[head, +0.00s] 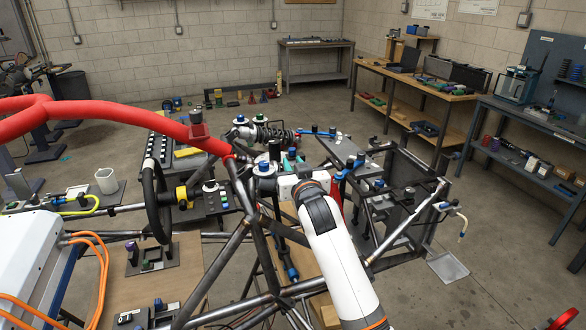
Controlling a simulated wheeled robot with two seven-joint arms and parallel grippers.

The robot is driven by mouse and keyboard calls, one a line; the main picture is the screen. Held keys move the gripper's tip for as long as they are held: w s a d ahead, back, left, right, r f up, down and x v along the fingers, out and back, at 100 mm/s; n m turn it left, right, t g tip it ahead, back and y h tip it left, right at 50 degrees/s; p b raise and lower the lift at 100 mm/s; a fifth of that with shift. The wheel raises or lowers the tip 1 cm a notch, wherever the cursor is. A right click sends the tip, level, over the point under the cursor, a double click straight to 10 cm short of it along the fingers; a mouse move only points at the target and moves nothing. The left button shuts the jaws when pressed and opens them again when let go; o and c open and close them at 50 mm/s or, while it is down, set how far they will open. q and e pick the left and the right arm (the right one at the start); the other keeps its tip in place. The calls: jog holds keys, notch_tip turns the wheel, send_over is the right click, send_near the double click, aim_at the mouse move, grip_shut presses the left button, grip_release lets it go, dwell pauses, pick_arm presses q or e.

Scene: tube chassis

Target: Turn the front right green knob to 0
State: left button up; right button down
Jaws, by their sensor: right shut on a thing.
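My right arm comes in from the bottom and bends at the wrist. My right gripper (287,165) is just beyond that wrist, among the chassis tubes and the damper parts. It is shut on what looks like a green knob (292,153), of which only a small teal part shows. The fingertips, the knob's pointer and its scale are too small or covered to read. Behind it lies a dark coil spring damper (272,133). Another green-topped knob (239,94) shows farther back. My left gripper is not in view.
Bare steel tubes (212,268) and a red padded bar (110,113) surround the work spot. A steering wheel (155,198) stands to the left. A dark box frame (400,205) stands close on the right. Open floor (510,235) lies farther right.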

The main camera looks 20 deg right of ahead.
jog(key=shift+d+r+m+h+b, duration=0.1)
jog(key=shift+m+h+b, duration=0.6)
jog(key=shift+h, duration=0.6)
jog(key=c, duration=1.2)
grip_release()
